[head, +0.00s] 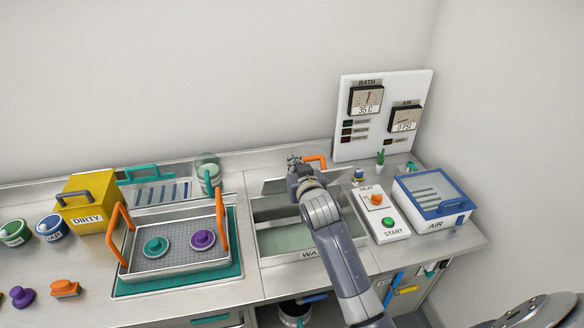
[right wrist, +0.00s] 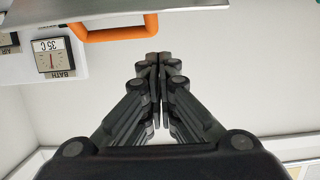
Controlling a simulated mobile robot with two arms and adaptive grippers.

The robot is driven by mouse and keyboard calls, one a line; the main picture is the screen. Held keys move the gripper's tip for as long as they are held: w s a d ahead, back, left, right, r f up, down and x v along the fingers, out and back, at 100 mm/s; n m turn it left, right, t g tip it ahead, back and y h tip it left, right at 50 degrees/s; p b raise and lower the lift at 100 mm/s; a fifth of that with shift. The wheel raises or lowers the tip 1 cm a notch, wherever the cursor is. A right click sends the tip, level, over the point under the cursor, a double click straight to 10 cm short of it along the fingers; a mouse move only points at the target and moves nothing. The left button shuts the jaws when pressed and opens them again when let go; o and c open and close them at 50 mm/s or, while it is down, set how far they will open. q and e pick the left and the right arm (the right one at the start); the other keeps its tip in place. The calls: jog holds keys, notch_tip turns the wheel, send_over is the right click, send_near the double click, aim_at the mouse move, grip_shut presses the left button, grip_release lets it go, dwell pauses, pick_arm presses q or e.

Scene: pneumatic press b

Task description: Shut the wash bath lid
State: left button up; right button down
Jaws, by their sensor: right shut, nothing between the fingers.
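The wash bath (head: 280,243) is set into the counter, a steel basin with pale greenish liquid showing. Its grey lid (head: 274,187) stands raised at the back of the bath, so the bath is open. The lid's orange handle (head: 316,160) shows just right of my right gripper (head: 294,160). My right gripper is shut and empty, near the lid's top edge; my arm hides part of bath and lid. In the right wrist view, the closed fingertips (right wrist: 158,58) are close to the lid's edge (right wrist: 200,14) and the orange handle (right wrist: 118,30); contact cannot be told. My left gripper is out of view.
Right of the bath are a control box (head: 388,223) with an orange knob and green button, and a blue-framed AIR box (head: 432,197). A gauge panel (head: 383,115) stands behind. Left is a basket (head: 180,262) with orange handles on a teal mat.

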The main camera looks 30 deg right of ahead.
jog(key=p+x, duration=0.1)
jog(key=x, duration=0.5)
jog(key=shift+w+p, duration=0.1)
jog(key=shift+p, duration=0.25)
jog(key=shift+s+a+f+p, duration=0.25)
jog(key=shift+s+f+p, duration=0.75)
jog(key=shift+s, duration=0.15)
jog(key=shift+s+a+f, duration=0.1)
jog(key=shift+s+f, duration=0.25)
jog(key=shift+f, duration=0.1)
